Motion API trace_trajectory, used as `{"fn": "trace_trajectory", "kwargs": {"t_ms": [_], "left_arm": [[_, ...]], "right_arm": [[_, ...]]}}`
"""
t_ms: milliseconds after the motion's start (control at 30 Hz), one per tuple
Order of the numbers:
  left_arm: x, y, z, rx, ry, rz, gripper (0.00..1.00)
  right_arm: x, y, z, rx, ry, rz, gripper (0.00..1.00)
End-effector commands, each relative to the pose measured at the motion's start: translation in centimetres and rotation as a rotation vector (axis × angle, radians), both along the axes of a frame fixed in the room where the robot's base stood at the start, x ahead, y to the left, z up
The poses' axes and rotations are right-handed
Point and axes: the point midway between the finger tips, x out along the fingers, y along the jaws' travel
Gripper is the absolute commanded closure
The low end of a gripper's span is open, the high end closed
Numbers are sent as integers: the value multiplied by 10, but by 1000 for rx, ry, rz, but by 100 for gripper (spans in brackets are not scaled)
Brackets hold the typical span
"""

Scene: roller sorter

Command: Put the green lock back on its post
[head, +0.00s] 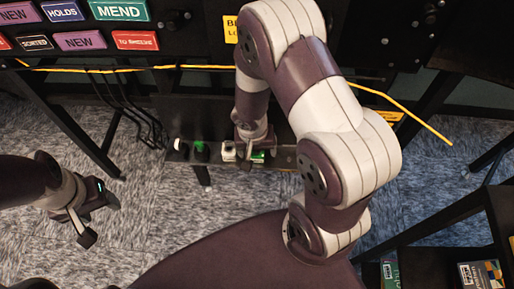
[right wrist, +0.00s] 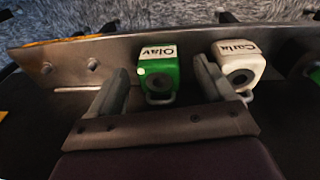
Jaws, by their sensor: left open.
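A green lock with a white label reading "Olav" (right wrist: 158,74) rests at the metal strip, between the two fingers of my right gripper (right wrist: 161,66). The fingers are apart, with a visible gap on each side of the lock. In the head view, the green lock (head: 259,156) shows on the narrow dark shelf, partly hidden by my right gripper (head: 248,150). My left gripper (head: 91,222) hangs open and empty above the carpet at the left. I cannot tell which post belongs to the green lock.
A white lock labelled "Carla" (right wrist: 238,68) stands just right of my right finger; it also shows in the head view (head: 228,151). Another green item (head: 200,147) sits further left on the shelf (head: 216,161). Two bolt-like studs (right wrist: 93,64) are on the metal strip. A yellow cable (head: 150,67) runs above.

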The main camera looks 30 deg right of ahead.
Motion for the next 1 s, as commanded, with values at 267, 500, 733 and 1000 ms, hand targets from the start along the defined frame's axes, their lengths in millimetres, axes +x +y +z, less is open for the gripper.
{"fn": "trace_trajectory", "kwargs": {"t_ms": [267, 500, 733, 1000], "left_arm": [[0, 0, 9, 0, 0, 0, 40], [0, 0, 43, 0, 0, 0, 40], [0, 0, 58, 0, 0, 0, 40], [0, 0, 58, 0, 0, 0, 40]], "right_arm": [[0, 1, 13, 0, -1, 1, 17], [-4, 9, 80, 1, -4, 1, 17], [-7, 14, 120, 0, -2, 1, 17], [-8, 15, 126, 1, 0, 1, 17]]}}
